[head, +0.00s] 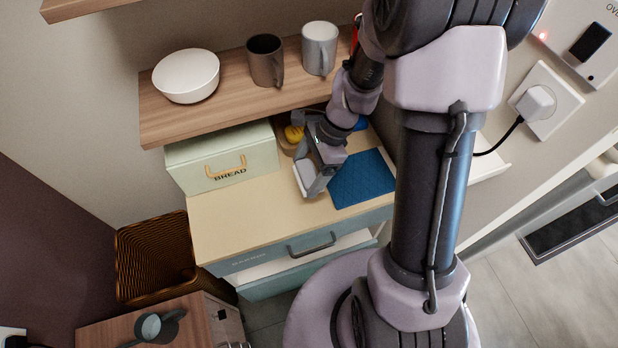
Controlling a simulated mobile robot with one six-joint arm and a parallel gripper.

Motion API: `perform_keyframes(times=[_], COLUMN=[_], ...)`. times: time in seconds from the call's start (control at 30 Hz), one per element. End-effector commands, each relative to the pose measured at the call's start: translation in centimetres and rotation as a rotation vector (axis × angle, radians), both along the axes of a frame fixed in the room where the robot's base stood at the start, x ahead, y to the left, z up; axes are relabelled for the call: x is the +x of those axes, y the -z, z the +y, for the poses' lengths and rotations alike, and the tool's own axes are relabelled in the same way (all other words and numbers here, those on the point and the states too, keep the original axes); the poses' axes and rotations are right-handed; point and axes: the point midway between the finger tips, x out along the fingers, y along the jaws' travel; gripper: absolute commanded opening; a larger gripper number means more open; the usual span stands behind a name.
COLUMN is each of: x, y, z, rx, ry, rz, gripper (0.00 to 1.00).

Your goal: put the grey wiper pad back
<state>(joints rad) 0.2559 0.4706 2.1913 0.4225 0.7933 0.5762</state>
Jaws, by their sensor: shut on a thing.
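My gripper (314,184) is low over the cream worktop, left of the blue mat (362,178). It is shut on a pale grey flat thing (304,177), which looks like the grey wiper pad. My gripper and wrist hide part of the pad. I cannot tell whether the pad touches the worktop.
A green bread bin (222,158) stands left on the worktop (240,213). A yellow thing (293,134) lies behind my gripper. The shelf (220,104) above holds a white bowl (186,76) and two mugs. A drawer below (310,257) is partly open. The worktop's front left is clear.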

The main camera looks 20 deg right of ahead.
Motion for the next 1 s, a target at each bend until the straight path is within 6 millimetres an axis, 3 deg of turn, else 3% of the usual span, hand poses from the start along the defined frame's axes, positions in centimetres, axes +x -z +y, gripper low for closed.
perform_keyframes(times=[0.1, 0.43, 0.53, 0.57, 0.73, 0.77, 0.83, 1.0], x=[-0.2, -0.2, -0.1, -0.1, -0.1, -0.1, -0.1, -0.1], y=[3.6, 9.3, 9.7, 9.6, 9.7, 9.7, 9.6, 9.6], z=[0.0, 0.0, 0.0, 0.0, 0.0, 0.0, 0.0, 0.0], rx=[0.001, 0.001, 0.000, -0.001, -0.001, -0.001, -0.001, 0.000], ry=[0.000, -0.001, 0.000, -0.001, -0.001, -0.001, -0.001, -0.001], rz=[0.005, 0.004, 0.001, 0.001, 0.001, 0.001, 0.001, 0.001], gripper=[0.49, 0.49, 0.43, 0.37, 0.37, 0.85, 0.98, 1.00])
